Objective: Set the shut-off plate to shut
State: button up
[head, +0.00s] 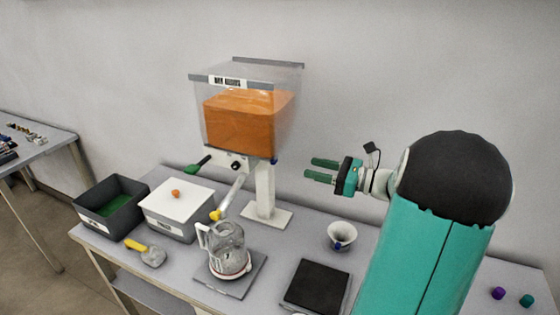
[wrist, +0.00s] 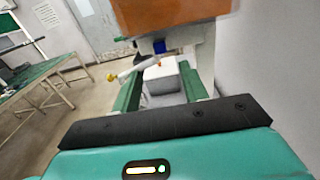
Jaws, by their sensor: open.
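The canister pump (head: 248,122) is a clear bin of orange material with a grey lid, on a white post. A green-handled lever (head: 197,165) sticks out at its lower left. A small blue end (head: 274,160) shows at its lower right edge; a blue part also shows under the bin in the wrist view (wrist: 159,46). I cannot tell for sure which part is the shut-off plate, or its setting. My gripper (head: 314,168) is open and empty, right of the bin and apart from it, its green fingers pointing left. The fingers also show in the wrist view (wrist: 158,88).
A slanted spout (head: 231,196) with a yellow tip ends above a clear jug (head: 228,250). A white-lidded box (head: 180,205), a dark bin (head: 110,206), a yellow-handled scoop (head: 146,252), a white cup (head: 341,236) and a black pad (head: 316,286) stand on the table. Air between gripper and bin is clear.

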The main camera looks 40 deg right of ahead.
jog(key=x, duration=1)
jog(key=shift+w+a, duration=0.1)
jog(key=shift+a, duration=0.05)
jog(key=shift+c, duration=0.2)
